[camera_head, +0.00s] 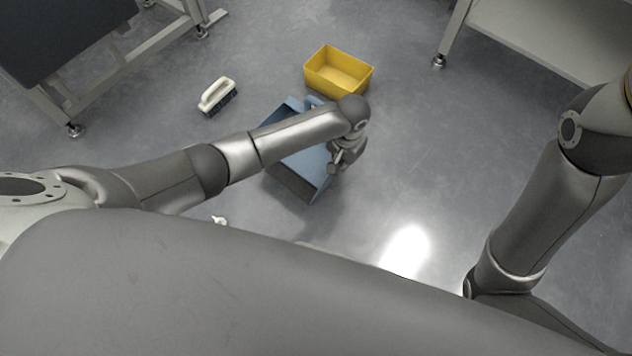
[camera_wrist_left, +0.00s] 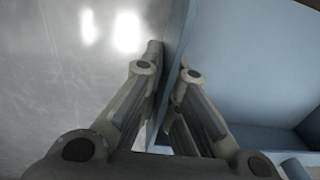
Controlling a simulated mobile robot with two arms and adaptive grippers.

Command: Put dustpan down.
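The blue dustpan (camera_head: 308,168) is below my left forearm in the head view, partly hidden by it. I cannot tell whether it rests on the floor or hangs slightly above it. My left gripper (camera_head: 337,160) is at the dustpan's right side wall. In the left wrist view the fingers (camera_wrist_left: 168,72) stand on either side of the wall of the dustpan (camera_wrist_left: 250,65) and look closed on it. My right arm comes in at the right, but its gripper is out of view.
A yellow bin (camera_head: 322,85) stands on the floor just beyond the dustpan. A white brush with dark bristles (camera_head: 216,94) lies to the upper left. A small white object (camera_head: 219,220) is near my body. Tables stand at upper left and upper right. Floor right of the dustpan is clear.

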